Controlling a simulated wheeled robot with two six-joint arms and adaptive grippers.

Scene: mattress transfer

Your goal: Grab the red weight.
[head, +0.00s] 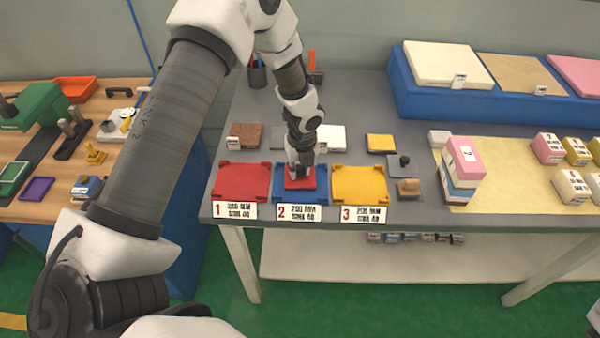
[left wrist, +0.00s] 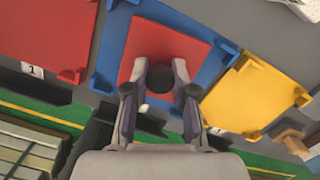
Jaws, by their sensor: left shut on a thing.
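The red weight (head: 300,184) is a flat red square lying in the blue tray (head: 280,196) marked 2. In the left wrist view the red weight (left wrist: 165,42) shows a dark round knob (left wrist: 160,82) on top, and the blue tray (left wrist: 112,45) surrounds it. My left gripper (head: 300,170) points down over the weight. In the left wrist view the left gripper (left wrist: 160,76) has its two fingers on either side of the knob, shut on it. The fingers hide part of the weight. My right gripper is not in view.
A red tray (head: 241,182) marked 1 and a yellow tray (head: 360,184) marked 3 flank the blue tray. Small blocks and samples lie behind and to the right. A stack of small blocks (head: 462,165) stands further right. The table's front edge is close.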

